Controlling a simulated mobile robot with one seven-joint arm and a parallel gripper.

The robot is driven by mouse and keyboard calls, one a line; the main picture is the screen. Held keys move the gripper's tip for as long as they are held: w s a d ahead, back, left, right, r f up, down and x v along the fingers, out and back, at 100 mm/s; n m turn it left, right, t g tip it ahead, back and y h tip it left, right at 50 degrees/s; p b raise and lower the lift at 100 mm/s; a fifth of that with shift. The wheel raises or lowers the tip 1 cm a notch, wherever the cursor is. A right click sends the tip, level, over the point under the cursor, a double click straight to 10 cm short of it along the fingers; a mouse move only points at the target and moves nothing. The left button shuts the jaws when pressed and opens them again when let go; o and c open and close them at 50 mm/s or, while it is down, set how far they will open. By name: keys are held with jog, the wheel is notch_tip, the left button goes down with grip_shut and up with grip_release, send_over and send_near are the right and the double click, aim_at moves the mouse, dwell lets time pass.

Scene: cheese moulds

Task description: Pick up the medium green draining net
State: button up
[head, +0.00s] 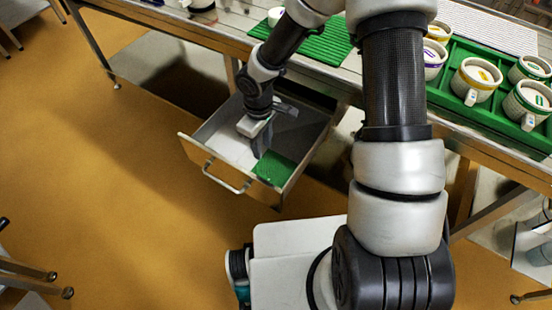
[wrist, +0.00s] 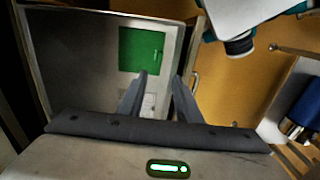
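A green square net (head: 276,168) lies flat in the front right corner of the open drawer (head: 188,149). The net also shows in the wrist view (wrist: 142,50), beyond my fingertips. My gripper (head: 260,150) points down into the drawer, to the left of this net in the head view. In the wrist view my gripper's two fingers (wrist: 160,76) are apart with nothing held between them. A larger ribbed green mat (head: 325,46) lies on the table. I cannot tell from the pictures which size counts as medium.
The drawer walls stand close around my gripper. A green tray (head: 443,95) on the table holds several white handled cups (head: 476,80). A white ribbed mat (head: 492,28) lies behind it. The orange floor left of the drawer is clear. My own base stands in front.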

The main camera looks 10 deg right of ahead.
aim_at(276, 169)
notch_tip(276, 169, down, 12)
jog(key=b, duration=0.3)
jog(key=shift+a, duration=0.15)
jog(key=shift+f+b, duration=0.8)
jog(key=shift+f, duration=2.15)
grip_shut()
